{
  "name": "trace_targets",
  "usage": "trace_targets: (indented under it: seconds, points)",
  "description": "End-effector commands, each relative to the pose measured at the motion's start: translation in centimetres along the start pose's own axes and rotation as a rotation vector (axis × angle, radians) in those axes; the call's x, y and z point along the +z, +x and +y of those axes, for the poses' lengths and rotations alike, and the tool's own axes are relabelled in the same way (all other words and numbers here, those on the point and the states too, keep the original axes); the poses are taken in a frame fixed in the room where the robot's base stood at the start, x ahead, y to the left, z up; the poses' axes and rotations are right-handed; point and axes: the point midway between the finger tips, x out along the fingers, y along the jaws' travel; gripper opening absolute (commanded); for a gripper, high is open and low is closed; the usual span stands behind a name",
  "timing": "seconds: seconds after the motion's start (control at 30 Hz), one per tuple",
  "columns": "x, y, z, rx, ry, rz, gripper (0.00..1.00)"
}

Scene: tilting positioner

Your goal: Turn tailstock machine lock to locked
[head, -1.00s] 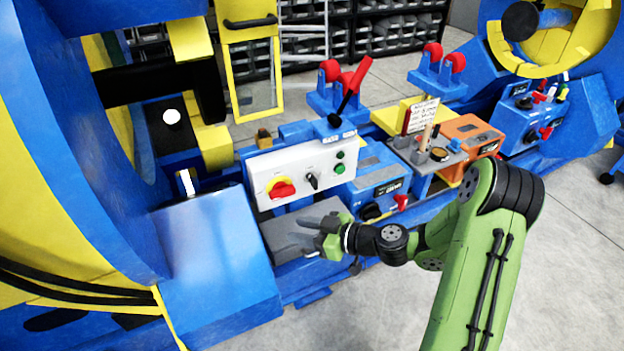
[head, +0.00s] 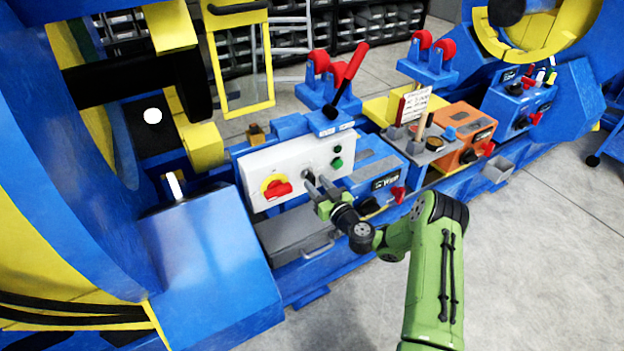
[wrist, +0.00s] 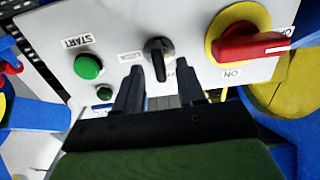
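A white control panel (head: 290,165) on the blue machine bears a small black rotary knob (head: 308,175). In the wrist view the black knob (wrist: 158,58) has a pale pointer line and stands between a green START button (wrist: 88,66) and a red switch handle on a yellow disc (wrist: 250,45). Small labels beside the knob are too blurred to read. My gripper (head: 320,189) is close in front of the panel. Contact with the knob cannot be told.
Below is a grey drawer box (head: 290,232) with a handle. A blue control box (head: 375,175) and an orange box (head: 465,130) stand to the right. Grey floor (head: 530,260) is clear at the front right.

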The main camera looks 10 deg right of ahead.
Motion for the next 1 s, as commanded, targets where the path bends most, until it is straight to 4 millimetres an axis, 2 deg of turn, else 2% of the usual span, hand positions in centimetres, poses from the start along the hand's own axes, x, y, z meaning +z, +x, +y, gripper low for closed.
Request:
trace_targets:
  seconds: [0.1,0.2,0.47,0.57,0.73,1.0]
  points:
    - [0.0,2.1,0.0,0.000,-0.001,0.003,0.39]
    - [0.0,3.1,0.0,0.001,0.001,0.001,0.39]
    - [0.0,3.4,0.0,0.001,0.003,-0.001,0.39]
    - [0.1,3.4,0.0,0.001,0.003,-0.002,0.27]
    - [0.1,3.4,0.0,0.001,0.003,-0.002,0.01]
    - [0.1,3.4,0.0,0.001,0.013,-0.002,0.00]
